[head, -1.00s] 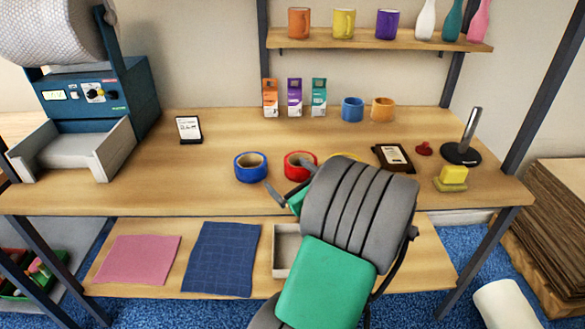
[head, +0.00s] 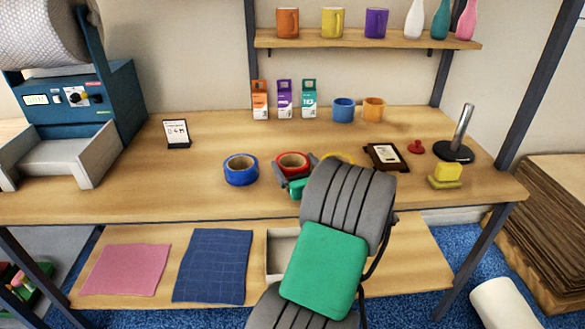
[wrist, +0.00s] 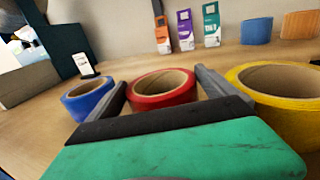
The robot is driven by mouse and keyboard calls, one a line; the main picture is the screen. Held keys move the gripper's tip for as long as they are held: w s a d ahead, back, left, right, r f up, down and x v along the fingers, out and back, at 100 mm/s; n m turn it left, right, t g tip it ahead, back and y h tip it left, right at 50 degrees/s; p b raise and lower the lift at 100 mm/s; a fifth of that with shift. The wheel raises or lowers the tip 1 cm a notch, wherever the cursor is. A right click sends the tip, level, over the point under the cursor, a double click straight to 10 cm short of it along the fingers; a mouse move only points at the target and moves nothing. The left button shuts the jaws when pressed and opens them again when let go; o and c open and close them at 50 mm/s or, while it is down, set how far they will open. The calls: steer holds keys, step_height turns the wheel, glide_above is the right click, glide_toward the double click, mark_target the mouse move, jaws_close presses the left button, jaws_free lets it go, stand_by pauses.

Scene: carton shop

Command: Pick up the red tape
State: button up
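The red tape (head: 291,162) is a roll lying flat on the table between the blue tape (head: 241,170) and the yellow tape (head: 338,158). The yellow roll is mostly hidden behind my arm in the head view. My gripper (head: 295,170) is at the red roll with its fingers apart. In the wrist view, the red tape (wrist: 162,88) sits between the two fingers (wrist: 160,85), one on each side. I cannot tell whether the fingers touch it. The blue tape (wrist: 88,97) is just outside the left finger and the yellow tape (wrist: 281,93) just outside the right.
Small cartons (head: 284,98) and two mugs (head: 344,109) stand at the back of the table. A dark framed card (head: 386,156), a red stamp (head: 416,147), a metal post stand (head: 455,150) and a yellow block (head: 447,173) are to the right. The table's left middle is mostly clear.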

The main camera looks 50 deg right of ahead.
steer(key=c, duration=1)
